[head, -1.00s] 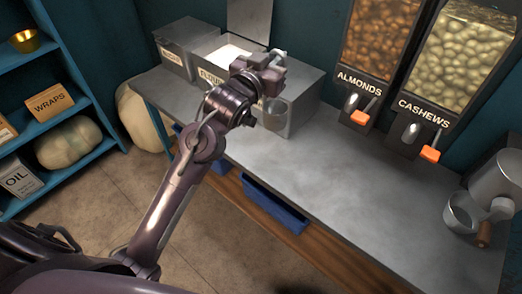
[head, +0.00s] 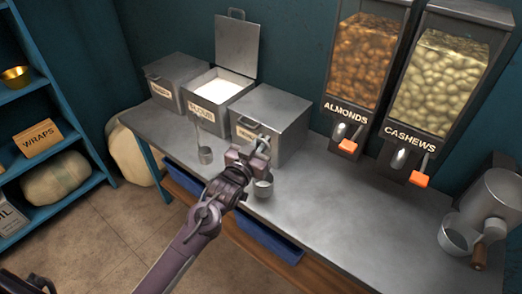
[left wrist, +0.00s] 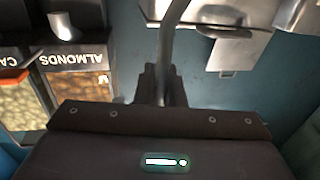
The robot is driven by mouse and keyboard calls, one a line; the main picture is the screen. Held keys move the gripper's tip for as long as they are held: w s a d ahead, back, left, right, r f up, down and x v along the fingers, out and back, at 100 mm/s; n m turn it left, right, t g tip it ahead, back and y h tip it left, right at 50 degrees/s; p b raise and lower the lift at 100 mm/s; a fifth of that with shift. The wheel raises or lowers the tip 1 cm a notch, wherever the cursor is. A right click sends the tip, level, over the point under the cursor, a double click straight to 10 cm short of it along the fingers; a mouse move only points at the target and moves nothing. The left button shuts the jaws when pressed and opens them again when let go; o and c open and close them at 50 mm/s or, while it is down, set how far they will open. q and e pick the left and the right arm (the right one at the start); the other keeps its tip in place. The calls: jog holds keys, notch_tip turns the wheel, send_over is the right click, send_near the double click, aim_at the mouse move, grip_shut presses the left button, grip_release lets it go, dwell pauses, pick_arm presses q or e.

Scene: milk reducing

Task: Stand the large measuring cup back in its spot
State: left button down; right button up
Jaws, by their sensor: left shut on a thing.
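My left gripper (head: 260,153) is shut on the upright handle of a metal measuring cup (head: 263,188), which looks like the large one. The cup's bowl hangs below the jaws, in front of the right-hand bin, over the counter's front part. I cannot tell whether it touches the counter. In the left wrist view the curved grey handle (left wrist: 168,45) rises from between the jaws. A smaller-looking metal cup (head: 205,154) is upright in front of the open flour bin (head: 207,118). My right gripper is out of view.
A closed bin (head: 282,107) stands behind my gripper and another (head: 168,80) at the far left. Almond (head: 360,60) and cashew (head: 447,80) dispensers hang at the back. The middle of the counter (head: 345,215) is clear.

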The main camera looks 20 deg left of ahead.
pick_arm(q)
notch_tip(320, 180, down, 3)
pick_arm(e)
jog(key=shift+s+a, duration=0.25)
pick_arm(q)
jog(key=shift+f, duration=0.15)
jog(key=c, duration=1.5)
grip_release()
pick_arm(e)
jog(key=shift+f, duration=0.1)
pick_arm(q)
jog(key=shift+s+a+r+b, duration=0.15)
jog(key=shift+s+a, duration=0.2)
jog(key=shift+s, duration=1.6)
jog(key=shift+s+a+b, duration=0.15)
jog(key=shift+s+a, duration=0.15)
jog(key=shift+s, duration=1.7)
jog(key=shift+s+a+r+b, duration=0.15)
jog(key=shift+s+a, duration=0.2)
jog(key=shift+s, duration=1.6)
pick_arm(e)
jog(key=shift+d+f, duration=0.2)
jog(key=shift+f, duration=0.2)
